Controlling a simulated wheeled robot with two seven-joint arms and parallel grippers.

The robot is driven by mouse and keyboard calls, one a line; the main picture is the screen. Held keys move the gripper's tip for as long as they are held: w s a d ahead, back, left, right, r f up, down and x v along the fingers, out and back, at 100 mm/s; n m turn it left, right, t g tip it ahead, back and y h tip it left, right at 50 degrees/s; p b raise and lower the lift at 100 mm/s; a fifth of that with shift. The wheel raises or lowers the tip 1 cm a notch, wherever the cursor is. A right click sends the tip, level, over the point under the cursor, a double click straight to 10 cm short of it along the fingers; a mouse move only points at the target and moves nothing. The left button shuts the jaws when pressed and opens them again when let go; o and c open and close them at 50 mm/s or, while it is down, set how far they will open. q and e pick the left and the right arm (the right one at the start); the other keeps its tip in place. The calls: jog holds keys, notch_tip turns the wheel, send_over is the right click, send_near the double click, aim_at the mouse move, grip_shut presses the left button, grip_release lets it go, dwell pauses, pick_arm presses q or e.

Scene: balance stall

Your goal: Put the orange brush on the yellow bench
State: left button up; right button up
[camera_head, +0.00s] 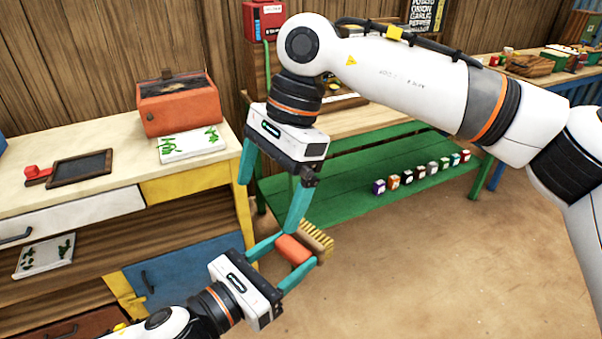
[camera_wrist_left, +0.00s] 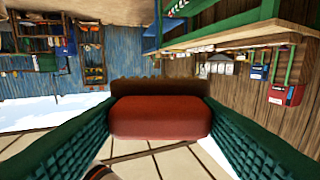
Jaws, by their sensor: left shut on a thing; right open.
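The orange brush (camera_head: 293,249) has an orange handle and pale bristles. My left gripper (camera_head: 298,248) is shut on its handle and holds it in the air, off the bench. In the left wrist view the brush (camera_wrist_left: 160,118) sits between both fingers. My right gripper (camera_head: 268,200) is open and empty, just above and left of the brush; I cannot tell whether they touch. The bench at left (camera_head: 110,140) has a cream top and a yellow leg and drawer panel, and looks like the yellow bench.
A bench with a green shelf (camera_head: 340,175) holding several small jars (camera_head: 420,174) stands behind my right arm.

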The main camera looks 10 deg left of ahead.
aim_at(300, 233)
jog(key=d+r+n+t+h, duration=0.1)
jog(key=d+r+t+h, duration=0.1)
jog(key=d+h, duration=0.15)
jog(key=f, duration=1.2)
jog(key=shift+w+d, duration=0.3)
jog(key=shift+d, duration=0.1)
jog(key=c, duration=1.1)
pick_arm(q)
jog(key=o, duration=1.2)
pick_arm(e)
jog(key=shift+c, duration=0.3)
pick_arm(q)
jog(key=shift+o, duration=0.2)
jog(key=shift+f, duration=0.1)
pick_arm(e)
jog(key=shift+a+r+y, duration=0.1)
jog(key=shift+y, duration=0.15)
